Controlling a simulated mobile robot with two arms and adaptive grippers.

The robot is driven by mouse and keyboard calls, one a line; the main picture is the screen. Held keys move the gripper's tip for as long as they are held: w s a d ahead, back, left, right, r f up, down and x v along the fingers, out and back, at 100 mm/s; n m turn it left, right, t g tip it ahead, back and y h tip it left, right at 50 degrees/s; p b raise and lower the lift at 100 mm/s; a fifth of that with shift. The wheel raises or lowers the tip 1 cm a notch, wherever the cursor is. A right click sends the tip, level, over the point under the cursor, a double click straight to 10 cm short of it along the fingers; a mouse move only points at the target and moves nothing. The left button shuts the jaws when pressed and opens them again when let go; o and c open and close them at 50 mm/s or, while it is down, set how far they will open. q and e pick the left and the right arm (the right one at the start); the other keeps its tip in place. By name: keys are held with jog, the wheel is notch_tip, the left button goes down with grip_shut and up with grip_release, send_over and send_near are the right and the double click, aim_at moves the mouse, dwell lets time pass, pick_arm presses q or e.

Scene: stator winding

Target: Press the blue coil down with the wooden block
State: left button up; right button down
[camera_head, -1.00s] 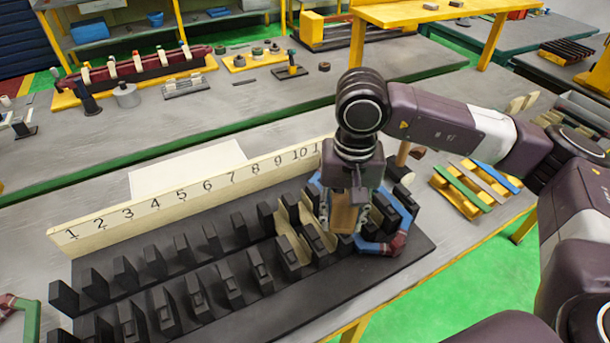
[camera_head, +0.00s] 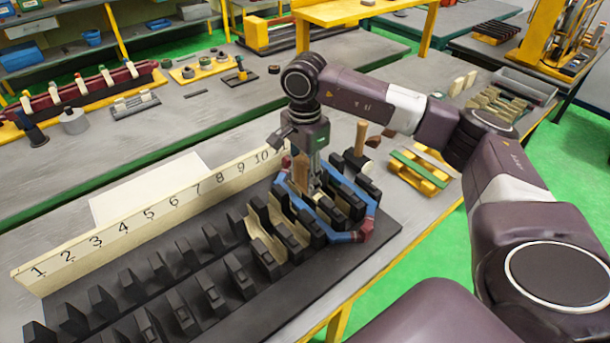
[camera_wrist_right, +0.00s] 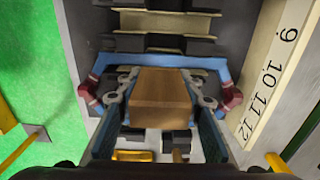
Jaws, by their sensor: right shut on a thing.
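The blue coil (camera_head: 342,238) with red-wrapped ends lies around black slot teeth at the right end of the stator model (camera_head: 228,322). In the right wrist view, the coil's blue side (camera_wrist_right: 200,63) runs across behind the block, with red ends left and right. My right gripper (camera_head: 309,186) points down inside the coil's outline, nearer its number-strip side. It is shut on the wooden block (camera_wrist_right: 160,95), which shows between its fingers in the wrist view. In the head view the block is mostly hidden; whether it touches the coil I cannot tell. My left gripper is out of view.
A white number strip (camera_head: 150,213) stands along the model's back edge. A mallet with a wooden handle (camera_head: 361,137) stands just beyond the coil. A yellow rack (camera_head: 420,178) with a green bar lies to the right. Cream liners (camera_head: 266,237) sit in slots left of the coil.

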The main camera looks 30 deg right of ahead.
aim_at(305, 194)
jog(key=shift+d+f+b, duration=0.1)
jog(key=shift+f+b, duration=0.3)
jog(key=shift+f, duration=0.5)
notch_tip(305, 194, down, 2)
jog(key=shift+f+b, duration=0.1)
jog(key=shift+b, duration=0.7)
jog(key=shift+f+b, duration=0.55)
jog(key=shift+f, duration=0.1)
jog(key=shift+f+b, duration=0.45)
jog(key=shift+f, duration=0.05)
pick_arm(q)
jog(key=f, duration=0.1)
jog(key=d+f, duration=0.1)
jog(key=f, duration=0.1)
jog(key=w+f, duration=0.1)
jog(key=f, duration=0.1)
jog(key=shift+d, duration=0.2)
pick_arm(e)
jog(key=shift+f, duration=0.15)
pick_arm(q)
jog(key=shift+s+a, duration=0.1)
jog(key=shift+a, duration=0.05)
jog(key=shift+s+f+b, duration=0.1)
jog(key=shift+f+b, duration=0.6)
jog(key=shift+b, duration=0.2)
pick_arm(e)
jog(key=shift+f, duration=0.65)
jog(key=shift+r, duration=0.15)
